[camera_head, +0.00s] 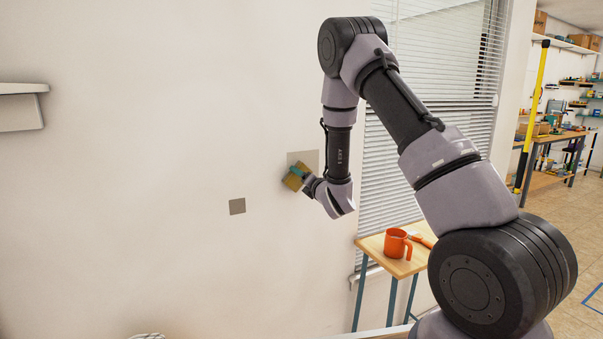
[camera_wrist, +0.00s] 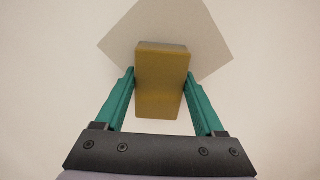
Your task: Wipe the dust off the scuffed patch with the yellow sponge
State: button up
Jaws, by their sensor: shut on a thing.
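The yellow sponge (camera_head: 291,182) is between the green fingers of my gripper (camera_head: 302,172), by the wall. In the wrist view, the gripper (camera_wrist: 160,72) is shut on the sponge (camera_wrist: 160,95), one finger on each side. A pale grey square patch (camera_head: 308,156) on the wall lies behind the sponge, which covers part of it; the patch also shows in the wrist view (camera_wrist: 195,35). I cannot tell whether the sponge touches the wall. A smaller, darker grey-brown square patch (camera_head: 237,206) is lower left on the wall. I cannot tell which patch is the scuffed one, and no dust is distinct.
A small wooden table (camera_head: 372,247) with an orange mug (camera_head: 397,244) stands below right of the gripper. A window with blinds (camera_head: 440,75) is to the right. A white shelf (camera_head: 20,106) is at far left. The wall between is clear.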

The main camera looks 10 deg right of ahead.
aim_at(301, 165)
notch_tip(301, 165, down, 4)
jog(key=shift+w+r, duration=0.1)
jog(key=shift+r, duration=6.1)
jog(key=shift+f, duration=2.3)
notch_tip(301, 165, down, 8)
jog(key=v, duration=0.6)
